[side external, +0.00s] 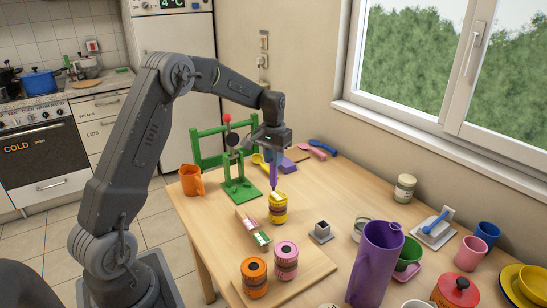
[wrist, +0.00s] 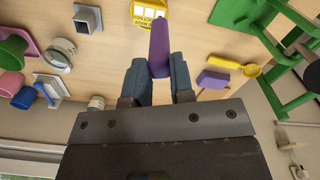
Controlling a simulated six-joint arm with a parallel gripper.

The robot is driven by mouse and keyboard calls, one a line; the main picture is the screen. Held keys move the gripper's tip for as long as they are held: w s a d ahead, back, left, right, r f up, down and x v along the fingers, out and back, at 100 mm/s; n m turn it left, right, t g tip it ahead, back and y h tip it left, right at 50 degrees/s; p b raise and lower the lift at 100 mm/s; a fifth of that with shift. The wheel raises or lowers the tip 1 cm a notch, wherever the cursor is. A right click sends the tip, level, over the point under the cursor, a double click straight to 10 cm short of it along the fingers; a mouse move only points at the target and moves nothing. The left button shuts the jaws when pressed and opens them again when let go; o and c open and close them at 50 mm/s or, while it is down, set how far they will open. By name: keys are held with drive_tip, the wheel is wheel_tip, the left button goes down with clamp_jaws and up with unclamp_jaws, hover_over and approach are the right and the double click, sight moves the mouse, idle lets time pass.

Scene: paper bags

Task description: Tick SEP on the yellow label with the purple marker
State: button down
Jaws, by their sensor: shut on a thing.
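My gripper (side external: 272,156) is shut on the purple marker (side external: 273,174), which points down over the yellow jar. The marker also shows between the fingers in the wrist view (wrist: 160,42). The yellow jar (side external: 279,213) stands on the table below the marker. The yellow label (wrist: 150,14) shows dark print at the top edge of the wrist view, partly cut off. The marker's lower end is close to the label. I cannot tell whether it touches, and I cannot read SEP at this size.
A green press (side external: 238,188) stands just left of the gripper. A small tray of labels (side external: 251,227), an orange jar (side external: 254,279) and a pink jar (side external: 286,262) are nearer the front. A grey holder (side external: 321,233) and a tall purple pitcher (side external: 374,270) stand to the right.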

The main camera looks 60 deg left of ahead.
drive_tip(key=shift+f, duration=0.6)
idle(0.6)
